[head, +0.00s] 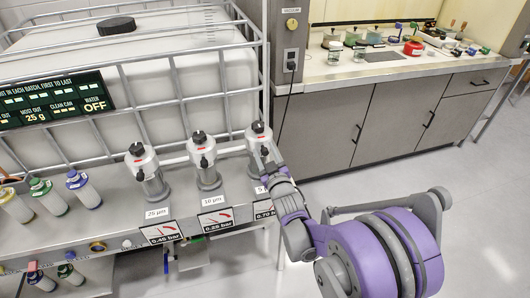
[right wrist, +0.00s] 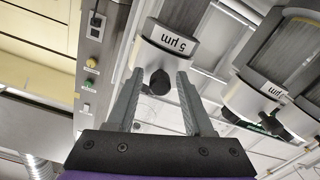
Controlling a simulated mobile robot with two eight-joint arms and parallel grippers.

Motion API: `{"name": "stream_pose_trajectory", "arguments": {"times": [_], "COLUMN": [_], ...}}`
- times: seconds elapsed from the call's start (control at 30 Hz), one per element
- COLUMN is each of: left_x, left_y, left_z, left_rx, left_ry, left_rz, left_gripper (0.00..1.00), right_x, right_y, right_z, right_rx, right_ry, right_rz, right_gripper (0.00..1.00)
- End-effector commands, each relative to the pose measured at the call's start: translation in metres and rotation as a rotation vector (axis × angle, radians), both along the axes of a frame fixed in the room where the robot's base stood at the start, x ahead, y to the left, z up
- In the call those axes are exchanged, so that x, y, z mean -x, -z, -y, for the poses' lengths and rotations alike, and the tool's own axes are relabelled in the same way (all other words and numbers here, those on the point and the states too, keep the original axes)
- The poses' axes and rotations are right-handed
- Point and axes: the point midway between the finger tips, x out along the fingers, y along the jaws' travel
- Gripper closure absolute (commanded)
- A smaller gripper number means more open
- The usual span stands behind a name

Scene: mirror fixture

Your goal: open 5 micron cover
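The 5 micron housing (head: 257,143) is the rightmost of three grey filter housings on the bench, with a black knob (head: 258,127) on its white cover. In the right wrist view the cover (right wrist: 168,38) reads "5 µm" upside down, and its black knob (right wrist: 160,82) appears between my fingertips with gaps on both sides. My right gripper (right wrist: 159,76) is open and empty. In the head view the right gripper (head: 268,155) is beside the housing, partly hiding its lower part and label. Whether the fingers reach around the knob is unclear. My left gripper is not in view.
The 10 µm housing (head: 204,160) and 25 µm housing (head: 147,172) stand to the left, with pressure gauge cards (head: 215,219) below. A caged white tank (head: 150,70) is behind. Coloured-cap bottles (head: 83,189) stand at left. A metal post (head: 290,50) rises to the right; open floor is at right.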

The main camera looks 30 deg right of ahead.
Motion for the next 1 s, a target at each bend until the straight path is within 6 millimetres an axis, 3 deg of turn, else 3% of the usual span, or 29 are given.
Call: {"name": "stream_pose_trajectory", "arguments": {"times": [0.03,0.27,1.0], "left_x": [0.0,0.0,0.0], "left_y": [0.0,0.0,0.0], "left_z": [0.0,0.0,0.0], "left_rx": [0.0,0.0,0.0], "left_ry": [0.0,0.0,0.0], "left_rz": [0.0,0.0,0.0], "left_gripper": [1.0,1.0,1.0], "right_x": [0.0001,0.0003,0.0004], "right_y": [0.0,-0.0001,0.0], "right_z": [0.0,-0.0001,-0.0001], "right_rx": [0.0,0.0,0.0], "right_ry": [0.0,0.0,0.0], "right_rz": [0.0,0.0,0.0], "right_gripper": [0.59,1.0,1.0]}}
